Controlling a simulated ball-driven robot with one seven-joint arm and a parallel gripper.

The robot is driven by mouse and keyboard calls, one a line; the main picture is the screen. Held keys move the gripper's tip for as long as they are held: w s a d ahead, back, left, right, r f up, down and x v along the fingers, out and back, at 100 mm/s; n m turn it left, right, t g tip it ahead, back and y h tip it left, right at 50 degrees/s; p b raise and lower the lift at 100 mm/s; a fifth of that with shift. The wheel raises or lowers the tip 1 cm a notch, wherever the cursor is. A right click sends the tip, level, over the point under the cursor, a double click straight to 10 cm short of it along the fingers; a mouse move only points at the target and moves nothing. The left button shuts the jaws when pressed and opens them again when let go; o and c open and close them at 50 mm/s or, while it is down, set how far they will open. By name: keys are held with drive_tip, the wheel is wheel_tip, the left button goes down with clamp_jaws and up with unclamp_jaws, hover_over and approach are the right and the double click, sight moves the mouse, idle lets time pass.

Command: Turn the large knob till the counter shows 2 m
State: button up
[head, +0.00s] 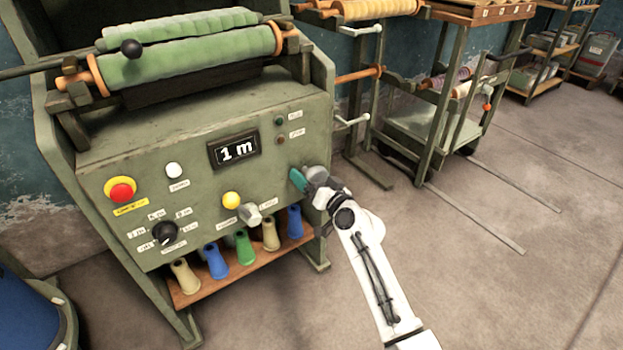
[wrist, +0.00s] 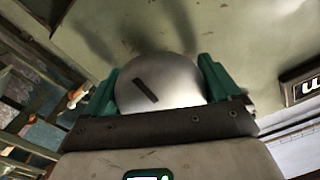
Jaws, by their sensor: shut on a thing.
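The large knob (wrist: 170,85) is a round grey metal disc with a dark slanted line on its face. It also shows in the head view (head: 317,172), partly hidden by my gripper, at the right side of the green machine panel (head: 200,190). My gripper (wrist: 159,82) has its teal fingers on either side of the knob, shut on it. In the head view my gripper (head: 308,177) reaches the panel from the lower right. The counter (head: 233,150) is a black display reading "1 m". Only a cut-off edge of it (wrist: 305,86) shows in the wrist view.
The panel also has a red stop button (head: 121,190), a black dial (head: 164,233), a yellow button (head: 231,200) and a small grey knob (head: 248,214). Several thread cones stand on a shelf (head: 240,272) below.

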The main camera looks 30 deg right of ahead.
drive_tip(key=m, duration=0.4)
drive_tip(key=shift+p, duration=0.35)
drive_tip(key=shift+m+p, duration=0.35)
drive_tip(key=shift+m, duration=1.45)
drive_tip(key=o, duration=0.8)
drive_tip(key=shift+c, duration=0.2)
drive_tip(key=s+p, duration=0.1)
drive_tip(key=s, duration=1)
drive_tip(key=shift+p, duration=0.3)
